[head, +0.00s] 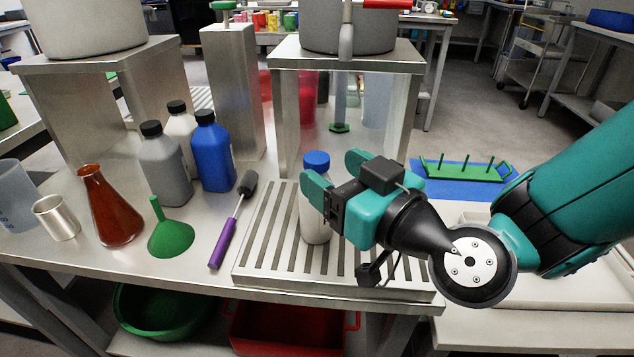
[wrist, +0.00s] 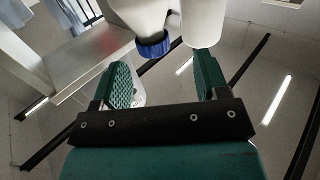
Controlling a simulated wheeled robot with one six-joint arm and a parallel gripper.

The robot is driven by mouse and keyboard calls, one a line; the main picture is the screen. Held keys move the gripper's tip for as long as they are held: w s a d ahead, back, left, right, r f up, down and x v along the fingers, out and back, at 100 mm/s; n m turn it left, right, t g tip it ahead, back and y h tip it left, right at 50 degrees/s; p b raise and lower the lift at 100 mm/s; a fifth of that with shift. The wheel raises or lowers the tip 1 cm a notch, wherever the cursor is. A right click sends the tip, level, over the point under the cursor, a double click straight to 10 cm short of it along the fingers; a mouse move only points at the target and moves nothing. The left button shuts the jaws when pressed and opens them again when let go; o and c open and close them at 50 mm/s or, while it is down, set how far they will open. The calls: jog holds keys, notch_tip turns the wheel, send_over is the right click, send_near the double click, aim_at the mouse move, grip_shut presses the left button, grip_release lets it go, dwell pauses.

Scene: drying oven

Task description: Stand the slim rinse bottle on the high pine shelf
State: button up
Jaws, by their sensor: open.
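The slim rinse bottle (head: 315,223), pale with a blue cap, stands upright on a slatted steel rack (head: 262,250). My gripper (head: 333,170) is open at the bottle's upper part, and one teal finger hides some of its body. The wrist view appears upside down. There a pale bottle with a blue cap (wrist: 152,46) shows just beyond the open fingertips (wrist: 163,66), with a white cylinder beside it. Nothing is visibly gripped. I cannot make out a pine shelf in either view.
Left of the rack are a purple-handled tool (head: 222,243), a green funnel (head: 171,238), a brown flask (head: 112,215) and a blue bottle (head: 212,155). A steel stand (head: 350,58) rises behind the rack. A green peg rack (head: 465,172) lies on a blue mat at right.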

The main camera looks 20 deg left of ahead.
aim_at(309, 153)
jog(key=p+x, duration=0.5)
jog(key=x, duration=0.1)
jog(key=shift+w+d, duration=0.15)
jog(key=shift+w, duration=0.05)
jog(key=shift+w+a+f, duration=0.2)
jog(key=shift+a, duration=0.15)
grip_shut()
